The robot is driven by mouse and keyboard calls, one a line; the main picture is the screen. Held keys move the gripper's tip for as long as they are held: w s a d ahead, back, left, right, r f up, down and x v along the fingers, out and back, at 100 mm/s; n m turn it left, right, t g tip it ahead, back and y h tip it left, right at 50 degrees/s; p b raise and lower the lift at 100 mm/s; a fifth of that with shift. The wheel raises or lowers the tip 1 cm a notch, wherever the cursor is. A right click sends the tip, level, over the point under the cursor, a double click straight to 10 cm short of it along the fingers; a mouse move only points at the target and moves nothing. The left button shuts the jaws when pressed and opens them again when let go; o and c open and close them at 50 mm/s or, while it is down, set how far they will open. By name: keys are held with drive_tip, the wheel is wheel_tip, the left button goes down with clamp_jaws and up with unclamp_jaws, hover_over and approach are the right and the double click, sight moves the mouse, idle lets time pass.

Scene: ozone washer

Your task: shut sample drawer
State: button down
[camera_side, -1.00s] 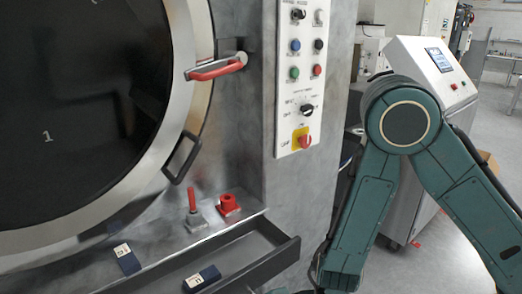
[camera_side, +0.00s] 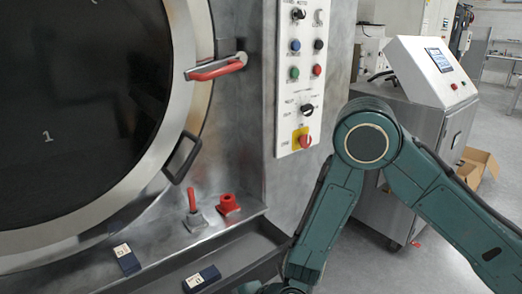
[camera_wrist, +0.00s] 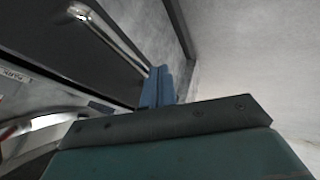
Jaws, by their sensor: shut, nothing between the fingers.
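The sample drawer (camera_side: 245,257) is a dark grey open tray at the bottom of the side view, below the washer's ledge. It stands pulled out, and my arm covers its right front corner. My gripper is mostly below the side view's lower edge, by the drawer front. In the wrist view my gripper (camera_wrist: 158,88) shows as two blue fingers, shut together with nothing between them. A dark panel with a metal bar (camera_wrist: 112,38) lies close at their left; I cannot tell whether the fingers touch it.
Two dark blue labelled blocks (camera_side: 127,259) (camera_side: 202,279) lie near the drawer. A red-handled lever (camera_side: 193,208) and a red knob (camera_side: 228,204) stand on the ledge. The round door (camera_side: 183,157) and control panel (camera_side: 299,75) are above.

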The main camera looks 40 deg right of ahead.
sight(195, 286)
drive_tip(key=shift+w, duration=0.15)
drive_tip(key=w, duration=1.5)
drive_tip(key=shift+w, duration=0.3)
drive_tip(key=shift+d, duration=0.1)
drive_tip(key=shift+s+f, duration=0.15)
drive_tip(key=shift+s, duration=0.75)
drive_tip(key=s, duration=0.2)
drive_tip(key=shift+s, duration=0.4)
drive_tip(key=v, duration=0.9)
drive_tip(key=shift+r, duration=0.25)
drive_tip(key=shift+s+d, duration=0.1)
